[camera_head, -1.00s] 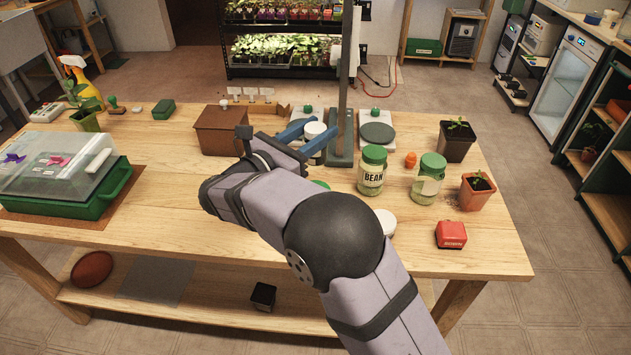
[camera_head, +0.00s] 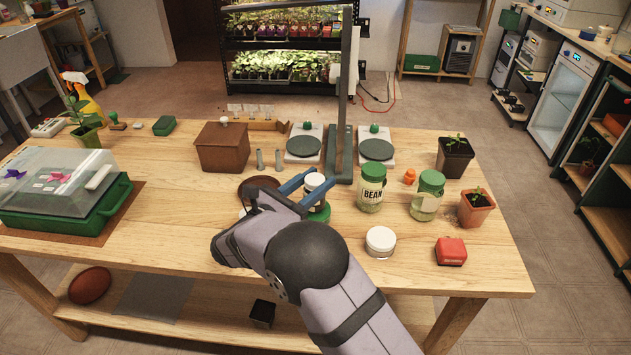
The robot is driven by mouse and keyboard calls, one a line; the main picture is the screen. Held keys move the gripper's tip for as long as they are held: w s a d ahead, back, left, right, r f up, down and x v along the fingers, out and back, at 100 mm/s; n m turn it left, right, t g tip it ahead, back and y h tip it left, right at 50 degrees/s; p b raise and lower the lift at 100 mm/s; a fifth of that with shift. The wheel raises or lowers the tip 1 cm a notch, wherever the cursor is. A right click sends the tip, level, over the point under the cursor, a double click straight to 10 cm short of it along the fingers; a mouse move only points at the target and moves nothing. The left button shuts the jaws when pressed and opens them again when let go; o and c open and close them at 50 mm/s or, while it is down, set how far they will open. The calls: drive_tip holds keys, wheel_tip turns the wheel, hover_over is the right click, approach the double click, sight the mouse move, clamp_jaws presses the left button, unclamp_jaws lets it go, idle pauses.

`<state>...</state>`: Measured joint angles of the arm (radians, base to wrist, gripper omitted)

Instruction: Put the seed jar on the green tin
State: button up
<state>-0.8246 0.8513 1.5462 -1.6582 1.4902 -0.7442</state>
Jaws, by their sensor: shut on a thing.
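The seed jar (camera_head: 314,181) has a white lid and sits between the blue fingers of my gripper (camera_head: 305,187), which is shut on it. The jar looks upright; part of its body is hidden by the fingers. The green tin (camera_head: 320,216) shows just below and behind the jar, mostly covered by the jar and my arm. The jar is over the tin in the picture; I cannot tell whether they touch.
A bean jar (camera_head: 371,189) and another green-lidded jar (camera_head: 427,196) stand to the right. A white-lidded round tin (camera_head: 380,242) and a red box (camera_head: 451,251) are nearer the front. A brown box (camera_head: 222,148) and a tall post (camera_head: 345,120) stand behind.

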drive_tip(key=shift+f, duration=0.15)
drive_tip(key=shift+f, duration=0.1)
drive_tip(key=o, duration=1.1)
drive_tip(key=shift+o, duration=0.2)
drive_tip(key=shift+r, duration=0.25)
drive_tip(key=b+v, duration=0.1)
drive_tip(key=v, duration=1.1)
drive_tip(key=shift+f, duration=0.1)
